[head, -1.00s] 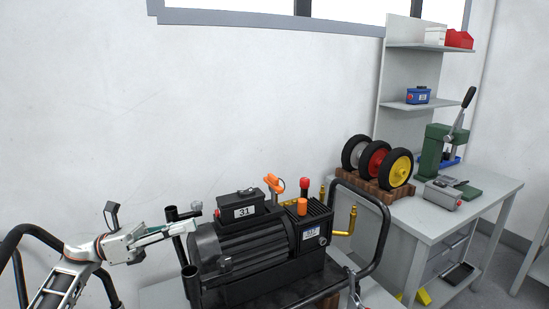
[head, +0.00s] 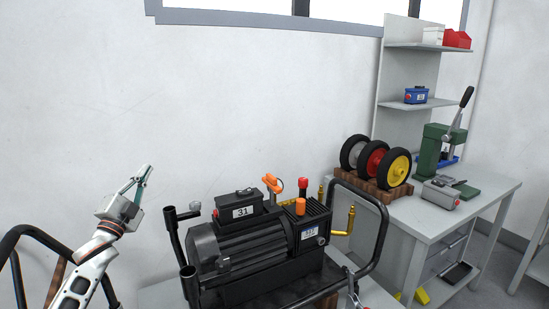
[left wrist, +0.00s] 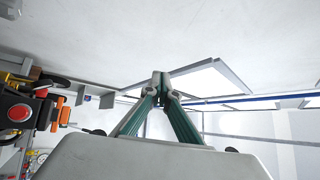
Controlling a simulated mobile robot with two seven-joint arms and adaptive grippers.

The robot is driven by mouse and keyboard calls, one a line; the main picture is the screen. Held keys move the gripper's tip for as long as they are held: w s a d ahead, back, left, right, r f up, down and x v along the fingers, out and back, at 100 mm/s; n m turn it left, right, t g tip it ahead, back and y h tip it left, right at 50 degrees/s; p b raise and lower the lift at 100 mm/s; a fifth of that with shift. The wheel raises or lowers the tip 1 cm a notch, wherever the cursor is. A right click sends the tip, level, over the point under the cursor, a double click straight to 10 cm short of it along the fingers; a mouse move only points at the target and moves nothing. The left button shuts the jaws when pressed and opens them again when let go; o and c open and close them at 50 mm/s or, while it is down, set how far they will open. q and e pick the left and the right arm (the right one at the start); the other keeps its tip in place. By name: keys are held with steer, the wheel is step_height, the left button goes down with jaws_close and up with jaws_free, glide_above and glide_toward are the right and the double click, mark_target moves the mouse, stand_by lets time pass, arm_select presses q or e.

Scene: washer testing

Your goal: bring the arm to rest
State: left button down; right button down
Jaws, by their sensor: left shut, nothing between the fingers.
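My left arm comes in at the lower left of the head view. Its left gripper (head: 145,172) points up and slightly right, in front of the bare white wall. It is shut and empty, with its green fingers together. In the left wrist view the shut fingertips (left wrist: 160,78) meet in the middle against the wall and window. The gripper is apart from the black motor unit (head: 255,245), which stands to its right in the head view.
The motor unit has black tube handles (head: 375,225) and orange and red knobs. A grey bench (head: 480,195) at the right holds several wheels (head: 375,162) and a green press (head: 432,150). A black curved rail (head: 20,235) stands close to my left arm. The space around the gripper is clear.

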arm_select(q)
steer(key=w+a+f+n+g+y, duration=0.35)
steer(key=a+f+n+y, duration=0.25)
steer(key=f+n, duration=0.4)
steer(key=s+d+f+g+h, duration=0.1)
steer(key=s+d+f, duration=0.25)
steer(key=f, duration=0.25)
steer(key=s+d+f+g, duration=0.1)
steer(key=s+d+f, duration=0.1)
steer(key=s+f, duration=0.35)
steer(key=s+d+f+g+h, duration=0.1)
steer(key=s+d+f+g, duration=0.15)
steer(key=f, duration=0.55)
steer(key=s+d+f+g+h, duration=0.1)
steer(key=s+d+f, duration=0.4)
steer(key=s, duration=0.7)
steer(key=s+d+f+g+h, duration=0.1)
steer(key=s+d+f, duration=0.4)
steer(key=s, duration=0.7)
steer(key=s+d+f+n+g, duration=0.1)
steer(key=s+d+f+g, duration=0.1)
steer(key=s+d+f, duration=0.3)
steer(key=s+f, duration=0.3)
steer(key=s, duration=0.4)
steer(key=shift+s+d+h, duration=0.2)
steer(key=shift+d+h, duration=0.1)
steer(key=shift+h, duration=0.1)
